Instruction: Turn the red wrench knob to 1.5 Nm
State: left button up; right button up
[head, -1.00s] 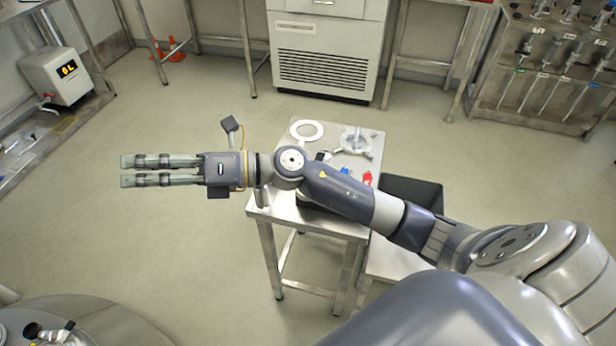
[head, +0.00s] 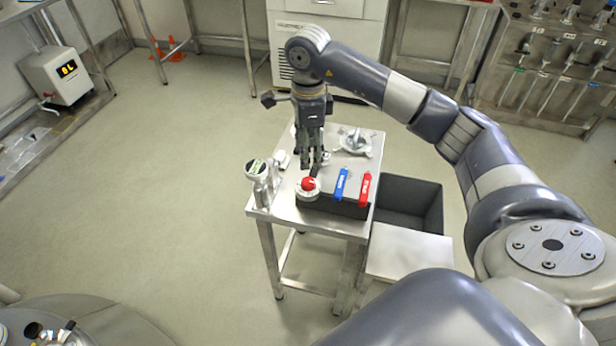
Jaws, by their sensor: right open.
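The red wrench knob (head: 308,183) sits on a pale round dial at the left end of a dark block (head: 333,207) on the steel table (head: 285,215). The dial's marks are too small to read. A blue-handled tool (head: 342,184) and a red-handled tool (head: 364,188) lie on the same block, right of the knob. My right gripper (head: 314,164) points down just behind the knob. It is open and seems to hold nothing; I cannot tell whether its fingertips touch anything. My left gripper is not in view.
A gauge on a metal fitting (head: 257,170) stands at the table's left edge. A metal flanged part (head: 356,142) lies at the back right. A black bin (head: 412,207) and a lower steel surface (head: 408,252) are right of the table. Floor on the left is clear.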

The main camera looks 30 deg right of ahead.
aim_at(308, 181)
notch_tip(308, 181, down, 10)
jog(key=shift+f+p, duration=0.1)
jog(key=shift+p, duration=0.8)
jog(key=c, duration=1.1)
